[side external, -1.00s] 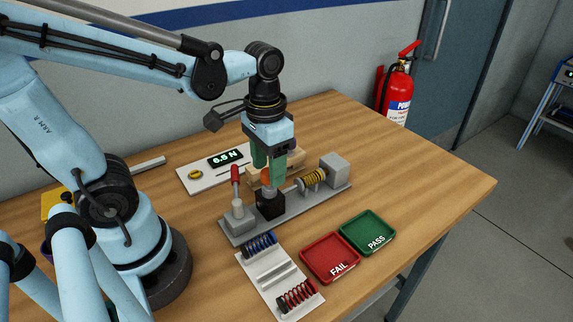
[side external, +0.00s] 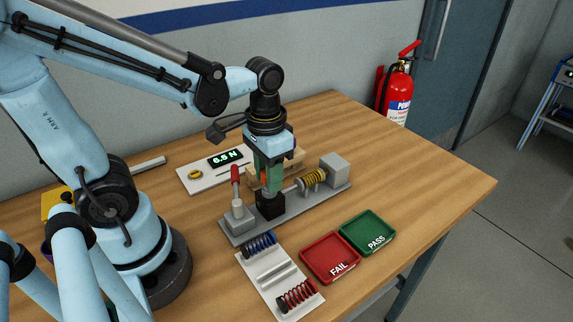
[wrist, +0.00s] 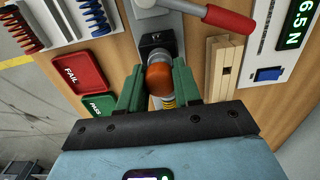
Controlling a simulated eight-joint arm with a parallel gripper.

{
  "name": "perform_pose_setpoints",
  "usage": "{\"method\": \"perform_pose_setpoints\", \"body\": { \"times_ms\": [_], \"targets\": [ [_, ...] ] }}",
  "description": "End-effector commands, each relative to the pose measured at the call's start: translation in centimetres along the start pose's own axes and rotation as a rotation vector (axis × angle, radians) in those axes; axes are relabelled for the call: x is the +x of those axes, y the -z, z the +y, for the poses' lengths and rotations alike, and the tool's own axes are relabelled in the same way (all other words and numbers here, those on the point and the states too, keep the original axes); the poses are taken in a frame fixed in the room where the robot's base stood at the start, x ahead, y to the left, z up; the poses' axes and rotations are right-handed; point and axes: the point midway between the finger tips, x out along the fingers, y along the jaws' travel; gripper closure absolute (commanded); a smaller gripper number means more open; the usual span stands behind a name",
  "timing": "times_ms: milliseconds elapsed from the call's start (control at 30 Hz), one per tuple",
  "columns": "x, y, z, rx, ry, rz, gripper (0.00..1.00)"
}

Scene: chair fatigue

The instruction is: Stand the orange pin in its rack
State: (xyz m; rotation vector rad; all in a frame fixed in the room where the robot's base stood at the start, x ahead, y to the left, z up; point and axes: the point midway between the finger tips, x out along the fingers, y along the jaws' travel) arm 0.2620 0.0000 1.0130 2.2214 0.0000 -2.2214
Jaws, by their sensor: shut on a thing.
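The orange pin (wrist: 159,80) shows its rounded orange head between the green fingers of my gripper (wrist: 158,72) in the wrist view. In the side view my gripper (side external: 269,178) is shut on the pin over the black block (side external: 270,206) of the test fixture, and the fingers cover most of the pin. I cannot tell whether the pin's lower end is in the block. A pale wooden block, seemingly the rack (wrist: 222,65), stands beside the fixture; in the side view the wooden block (side external: 293,159) is partly hidden behind my gripper.
The fixture's grey base (side external: 240,230) carries a red-handled lever (side external: 235,175) and a yellow spring (side external: 314,177). Red FAIL (side external: 330,257) and green PASS (side external: 367,232) trays, a white spring tray (side external: 262,267) and a readout panel (side external: 195,182) lie nearby. The table's right side is clear.

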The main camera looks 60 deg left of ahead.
Motion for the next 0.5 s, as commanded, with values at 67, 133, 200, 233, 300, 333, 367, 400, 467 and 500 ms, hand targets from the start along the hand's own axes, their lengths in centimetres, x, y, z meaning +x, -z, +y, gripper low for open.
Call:
{"method": "perform_pose_setpoints", "body": {
  "times_ms": [67,133,200,233,300,333,367,400,467,500],
  "targets": [
    [-0.1,0.0,0.0,0.000,0.000,0.000,0.94],
    [-0.2,0.0,0.0,0.000,0.000,0.000,0.94],
    [-0.4,0.0,0.0,0.000,0.000,0.000,0.94],
    [-0.5,0.0,0.0,0.000,0.000,0.000,0.94],
    [-0.8,0.0,0.0,0.000,0.000,0.000,0.94],
    [-0.8,0.0,0.0,0.000,0.000,0.000,0.94],
    [-0.9,0.0,0.0,0.000,0.000,0.000,0.94],
    [-1.1,0.1,0.0,0.000,0.000,0.000,0.94],
    [-1.3,0.1,0.0,0.000,0.000,0.000,0.94],
    [-1.4,0.0,0.0,0.000,0.000,0.000,0.94]
  ]
}}
